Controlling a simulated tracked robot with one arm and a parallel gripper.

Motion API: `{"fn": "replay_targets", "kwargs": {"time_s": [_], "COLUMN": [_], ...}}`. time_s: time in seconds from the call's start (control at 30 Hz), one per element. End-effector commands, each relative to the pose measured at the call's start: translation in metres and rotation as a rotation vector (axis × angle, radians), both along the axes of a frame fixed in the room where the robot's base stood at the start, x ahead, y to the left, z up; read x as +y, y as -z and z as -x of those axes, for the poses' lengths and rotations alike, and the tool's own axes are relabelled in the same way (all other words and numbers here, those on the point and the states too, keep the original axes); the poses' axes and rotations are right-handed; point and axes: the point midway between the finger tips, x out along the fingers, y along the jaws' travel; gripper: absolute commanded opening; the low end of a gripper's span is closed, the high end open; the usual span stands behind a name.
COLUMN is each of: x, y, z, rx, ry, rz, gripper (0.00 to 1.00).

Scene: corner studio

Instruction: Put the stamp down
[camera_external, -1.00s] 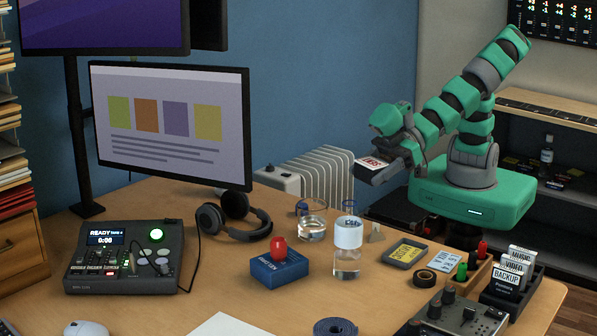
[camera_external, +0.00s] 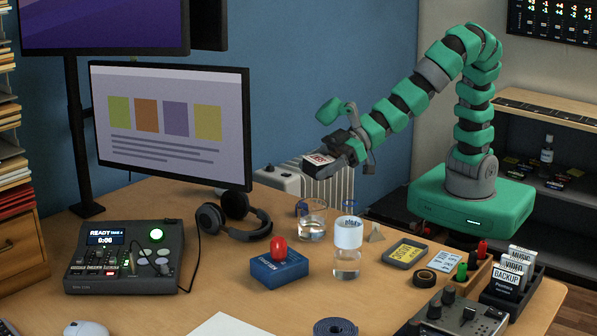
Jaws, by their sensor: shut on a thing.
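The stamp (camera_external: 318,160), a small dark block with a white face and red lettering, is in my gripper (camera_external: 330,165). My gripper is shut on it and holds it in the air above the back of the desk, in front of the white radiator. The lettering is too small to read with certainty. The stamp touches nothing but the gripper, and the jaws hide part of it.
Below stand a glass (camera_external: 312,222) and a white-capped bottle (camera_external: 347,262). A blue box (camera_external: 280,272) with a red knob on top and headphones (camera_external: 235,222) are left of them. Bare desk (camera_external: 310,300) shows in front.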

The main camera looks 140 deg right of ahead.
Motion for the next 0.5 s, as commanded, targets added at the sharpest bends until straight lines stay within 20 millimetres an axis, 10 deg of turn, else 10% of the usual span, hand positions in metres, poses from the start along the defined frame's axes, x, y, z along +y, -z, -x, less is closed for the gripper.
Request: {"fn": "replay_targets", "kwargs": {"time_s": [0.5], "x": [-0.124], "y": [0.06], "z": [0.067], "rx": [-0.001], "ry": [-0.017], "rz": [-0.003], "gripper": [0.35]}}
